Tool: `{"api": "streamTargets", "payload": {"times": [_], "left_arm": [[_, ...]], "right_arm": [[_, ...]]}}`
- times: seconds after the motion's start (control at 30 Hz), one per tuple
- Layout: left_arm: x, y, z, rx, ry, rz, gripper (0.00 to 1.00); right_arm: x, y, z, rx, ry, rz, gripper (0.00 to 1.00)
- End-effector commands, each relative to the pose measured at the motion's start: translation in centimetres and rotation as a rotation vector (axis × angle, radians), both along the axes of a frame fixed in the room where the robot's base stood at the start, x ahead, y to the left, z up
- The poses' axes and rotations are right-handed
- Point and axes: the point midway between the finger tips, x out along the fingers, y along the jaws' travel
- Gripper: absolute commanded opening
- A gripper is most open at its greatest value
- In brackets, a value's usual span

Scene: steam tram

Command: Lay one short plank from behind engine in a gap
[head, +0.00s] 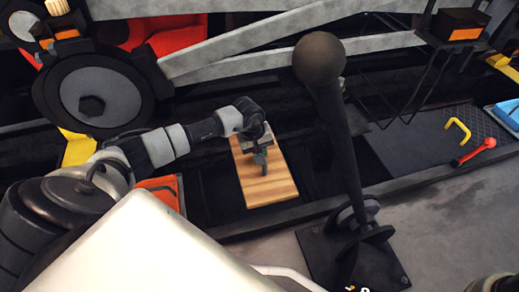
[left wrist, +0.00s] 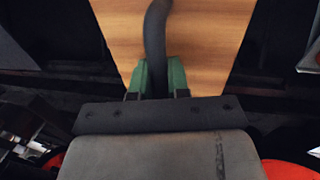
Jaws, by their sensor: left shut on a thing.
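A short light-brown wooden plank (head: 268,185) with a dark curved handle (left wrist: 156,35) is in the middle of the head view. My left gripper (head: 261,160) is above the plank and shut on its handle. In the left wrist view, the green finger pads of the left gripper (left wrist: 157,78) close on both sides of the handle, with the plank (left wrist: 205,40) behind it. The plank is over a dark gap (head: 215,185) in the floor. I cannot tell whether it rests on the edges or hangs above them. My right gripper is out of view.
A tall black lever with a ball top (head: 320,60) stands right of the plank. Grey beams (head: 250,45) and a large dark wheel (head: 95,95) are behind. A dark mesh plate (head: 425,145) with a yellow handle (head: 457,131) and a red-knobbed lever (head: 475,152) lies to the right.

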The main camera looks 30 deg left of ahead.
Motion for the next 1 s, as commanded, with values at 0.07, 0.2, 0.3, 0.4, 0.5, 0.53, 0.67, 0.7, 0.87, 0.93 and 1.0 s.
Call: {"api": "streamTargets", "payload": {"times": [0.07,0.2,0.3,0.4,0.5,0.53,0.67,0.7,0.87,0.93,1.0], "left_arm": [[0.1,0.0,-0.8,-0.001,-0.003,0.001,0.00],[0.1,0.0,-1.9,0.000,-0.003,0.000,0.00],[0.1,0.0,-2.6,0.000,-0.004,0.000,0.00],[0.1,0.0,-3.3,-0.001,-0.003,0.000,0.00],[0.1,0.0,-4.1,-0.001,-0.003,-0.001,0.00],[0.0,0.0,-4.3,0.000,-0.002,-0.001,0.00],[0.1,0.0,-5.3,0.000,-0.004,0.000,0.00],[0.1,0.0,-5.6,-0.001,-0.003,0.000,0.00],[0.1,0.0,-6.5,0.000,-0.002,-0.001,0.00],[0.1,0.0,-7.0,0.000,-0.001,0.000,0.00],[0.1,0.0,-7.5,-0.001,-0.002,0.000,0.00]], "right_arm": [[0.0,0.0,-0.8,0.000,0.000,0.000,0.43],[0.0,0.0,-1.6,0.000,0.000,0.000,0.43],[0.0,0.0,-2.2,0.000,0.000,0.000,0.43],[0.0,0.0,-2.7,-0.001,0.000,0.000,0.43],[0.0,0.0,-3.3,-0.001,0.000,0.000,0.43],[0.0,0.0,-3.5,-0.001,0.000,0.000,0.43],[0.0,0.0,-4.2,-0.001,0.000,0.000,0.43],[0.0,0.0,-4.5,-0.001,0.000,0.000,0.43],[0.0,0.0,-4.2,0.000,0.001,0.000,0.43],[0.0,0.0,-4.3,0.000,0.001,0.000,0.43],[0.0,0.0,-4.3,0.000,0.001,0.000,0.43]]}}
